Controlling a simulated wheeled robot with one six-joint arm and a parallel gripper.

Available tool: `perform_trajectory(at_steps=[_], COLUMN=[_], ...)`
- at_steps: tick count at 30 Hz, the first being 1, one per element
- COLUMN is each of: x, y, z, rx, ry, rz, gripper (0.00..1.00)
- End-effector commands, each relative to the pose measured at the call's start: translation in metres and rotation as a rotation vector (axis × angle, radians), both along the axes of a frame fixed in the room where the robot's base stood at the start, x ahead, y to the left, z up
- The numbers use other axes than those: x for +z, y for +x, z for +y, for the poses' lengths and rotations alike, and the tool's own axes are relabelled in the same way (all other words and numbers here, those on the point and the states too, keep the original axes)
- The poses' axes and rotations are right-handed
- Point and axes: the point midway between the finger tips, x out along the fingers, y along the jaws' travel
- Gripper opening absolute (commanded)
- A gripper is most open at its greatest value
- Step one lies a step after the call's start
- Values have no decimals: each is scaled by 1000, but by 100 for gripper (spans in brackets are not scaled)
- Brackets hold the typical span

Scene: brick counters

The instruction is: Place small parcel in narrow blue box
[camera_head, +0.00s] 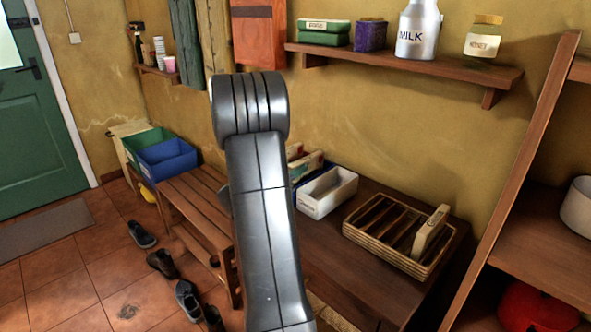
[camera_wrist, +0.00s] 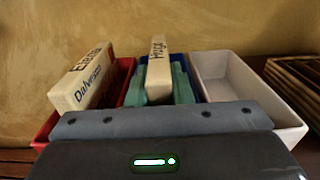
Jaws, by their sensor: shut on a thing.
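In the wrist view, my gripper (camera_wrist: 160,88) has its teal fingers shut on a small cream parcel (camera_wrist: 159,62) marked "Hugo". The parcel stands upright between the fingers. The narrow blue box (camera_wrist: 181,58) is around and below the fingers, between a red box and a white box. The parcel is over or partly inside the blue box; its lower end is hidden, so I cannot tell whether it touches the bottom. In the head view, my arm covers the gripper and most of the blue box.
The red box (camera_wrist: 128,72) holds a larger tilted parcel (camera_wrist: 82,80). The white box (camera_head: 327,193) is empty. A slatted wicker tray (camera_head: 375,236) with a leaning parcel (camera_head: 430,232) stands to the right on the counter. A wall shelf (camera_head: 410,66) is above.

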Motion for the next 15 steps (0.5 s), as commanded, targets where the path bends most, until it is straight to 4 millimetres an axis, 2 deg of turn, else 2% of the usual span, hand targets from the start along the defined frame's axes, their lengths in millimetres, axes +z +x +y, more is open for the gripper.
perform_trajectory(at_steps=[2, 3, 6, 15], x=[-4, -3, -2, -1], y=[0, 0, 0, 0], z=[0, 0, 0, 0], rx=[0, 0, 0, 0], ry=[0, 0, 0, 0], rz=[0, 0, 0, 0], gripper=[0, 23, 41, 41])
